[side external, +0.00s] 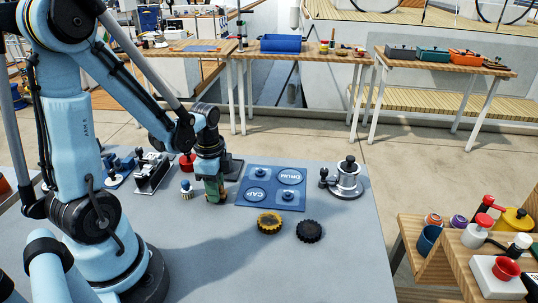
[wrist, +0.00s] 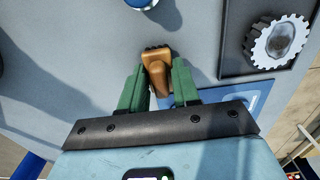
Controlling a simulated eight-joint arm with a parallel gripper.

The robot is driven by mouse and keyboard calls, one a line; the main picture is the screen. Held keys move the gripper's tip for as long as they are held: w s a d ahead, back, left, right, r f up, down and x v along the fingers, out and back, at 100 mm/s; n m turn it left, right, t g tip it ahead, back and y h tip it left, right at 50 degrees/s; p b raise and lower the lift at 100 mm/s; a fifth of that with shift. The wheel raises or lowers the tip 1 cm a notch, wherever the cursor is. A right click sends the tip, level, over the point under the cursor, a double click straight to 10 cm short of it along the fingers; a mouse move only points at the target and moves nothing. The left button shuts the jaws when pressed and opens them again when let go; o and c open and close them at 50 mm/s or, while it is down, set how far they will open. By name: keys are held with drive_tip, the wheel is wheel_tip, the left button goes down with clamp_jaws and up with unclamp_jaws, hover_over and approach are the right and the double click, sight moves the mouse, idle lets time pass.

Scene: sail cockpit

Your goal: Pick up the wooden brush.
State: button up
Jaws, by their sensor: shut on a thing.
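The wooden brush (wrist: 157,66), brown with dark bristles at its far end, is between the two green fingers of my gripper (wrist: 159,80) in the wrist view. The fingers press on its sides. In the side view my gripper (side external: 214,190) points down close to the grey table, left of the blue mat. There the brush is mostly hidden by the fingers, and I cannot tell whether it touches the table.
The blue mat (side external: 243,199) is marked CAP and DRUM. A metal winch (side external: 346,180) stands right of it. A yellow-black cap (side external: 269,223) and a black cap (side external: 309,231) lie in front.

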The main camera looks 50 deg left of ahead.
drive_tip(key=shift+r, duration=0.1)
drive_tip(key=shift+r, duration=0.5)
drive_tip(key=r, duration=0.1)
drive_tip(key=d+r, duration=0.1)
drive_tip(key=r, duration=0.1)
drive_tip(key=shift+r, duration=0.2)
drive_tip(key=s+d+r, duration=0.1)
drive_tip(key=d+r, duration=0.5)
drive_tip(key=d, duration=0.4)
drive_tip(key=shift+s+d+r, duration=0.15)
drive_tip(key=shift+d, duration=0.2)
